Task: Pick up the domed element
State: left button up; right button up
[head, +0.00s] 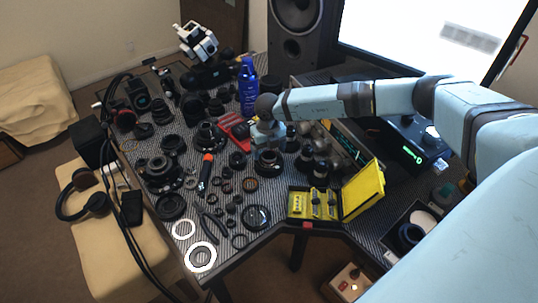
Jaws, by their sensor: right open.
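My right gripper (266,140) reaches in from the right and hangs pointing down over the middle of the crowded table. It is open, and its fingertips are small and partly lost among the dark parts behind. A dark lens barrel (268,162) stands just below it in the picture. I cannot tell for certain which part is the domed element. A glossy round glass piece (257,217) in a dark rim lies near the front edge, and a small brownish lens (250,184) lies behind it. Both are apart from the gripper. My left gripper is not in view.
The patterned table (232,262) is crowded with rings and barrels. A blue bottle (248,85) stands close behind the right gripper, beside a red tool (234,130). An open yellow case (364,190) sits at the front right. White rings (201,257) lie at the front left corner.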

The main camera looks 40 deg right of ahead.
jog(key=shift+f, duration=0.4)
jog(key=shift+c, duration=0.5)
jog(key=c, duration=0.9)
jog(key=shift+r, duration=0.15)
